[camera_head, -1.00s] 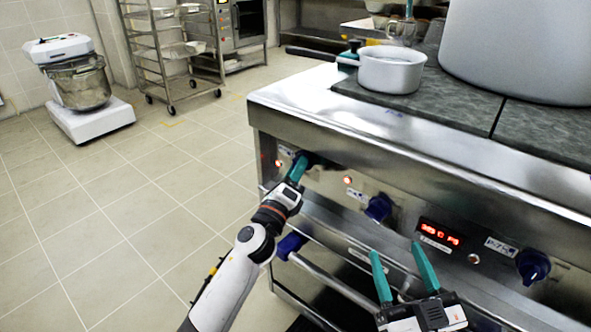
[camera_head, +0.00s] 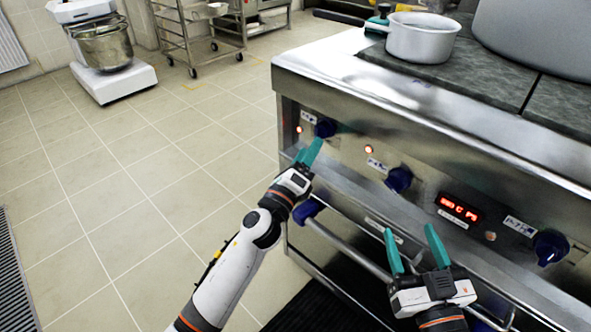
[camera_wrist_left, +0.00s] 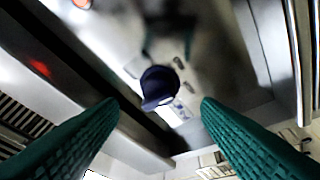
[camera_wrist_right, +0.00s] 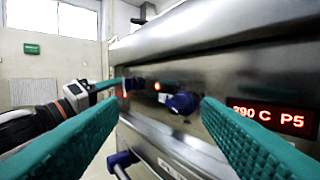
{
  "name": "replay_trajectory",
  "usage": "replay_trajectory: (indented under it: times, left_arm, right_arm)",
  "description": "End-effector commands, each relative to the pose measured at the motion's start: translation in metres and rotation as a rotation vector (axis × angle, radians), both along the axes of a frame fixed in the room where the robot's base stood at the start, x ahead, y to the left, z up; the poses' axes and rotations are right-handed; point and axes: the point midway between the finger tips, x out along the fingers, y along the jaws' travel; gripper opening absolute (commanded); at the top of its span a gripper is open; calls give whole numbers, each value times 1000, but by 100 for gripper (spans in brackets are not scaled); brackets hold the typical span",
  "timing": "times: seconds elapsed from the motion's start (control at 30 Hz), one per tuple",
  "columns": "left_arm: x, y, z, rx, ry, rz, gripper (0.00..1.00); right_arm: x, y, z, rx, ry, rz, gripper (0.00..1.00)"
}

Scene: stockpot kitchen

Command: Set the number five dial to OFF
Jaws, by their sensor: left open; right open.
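Three blue dials sit on the stove's front panel in the head view: a left one (camera_head: 326,128), a middle one (camera_head: 399,179) and a right one (camera_head: 551,247). Their labels are too small to read, so I cannot tell which is number five. My left gripper (camera_head: 312,151) is open just in front of the left dial. In the left wrist view a blue dial (camera_wrist_left: 158,85) shows ahead, between the open fingers and apart from them. My right gripper (camera_head: 412,238) is open and empty in front of the panel, below the middle dial, which also shows in the right wrist view (camera_wrist_right: 181,103).
A red display (camera_head: 459,208) sits between the middle and right dials; its end reads P5 in the right wrist view. Red lamps (camera_head: 369,149) glow beside the left and middle dials. An oven handle (camera_head: 345,243) runs below. A white pan (camera_head: 421,42) stands on the stovetop.

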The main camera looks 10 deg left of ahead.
Motion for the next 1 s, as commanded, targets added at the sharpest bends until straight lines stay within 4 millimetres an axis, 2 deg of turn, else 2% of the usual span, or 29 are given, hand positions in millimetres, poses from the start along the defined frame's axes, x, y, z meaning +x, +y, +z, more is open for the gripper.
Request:
replay_trajectory:
  times: [0.03, 0.2, 0.4, 0.83, 0.93, 1.0]
  left_arm:
    - [-12, 4, -4, 0, 2, 0, 58]
    - [-41, 16, -14, 1, 2, 0, 58]
    - [-60, 23, -19, -1, 0, -2, 58]
    - [-62, 23, -16, 9, -5, -3, 59]
    - [-57, 18, -6, 65, -21, -11, 59]
    - [-51, 12, 6, 140, -42, -20, 59]
  right_arm:
    - [0, -1, -2, -5, 17, -1, 58]
    - [0, -1, -7, -14, 48, -3, 58]
    - [0, -1, -7, -12, 43, -3, 58]
    - [1, -2, -7, -15, 56, -4, 58]
    - [0, -5, -19, -41, 157, -11, 58]
    - [-5, -9, -35, -75, 289, -20, 58]
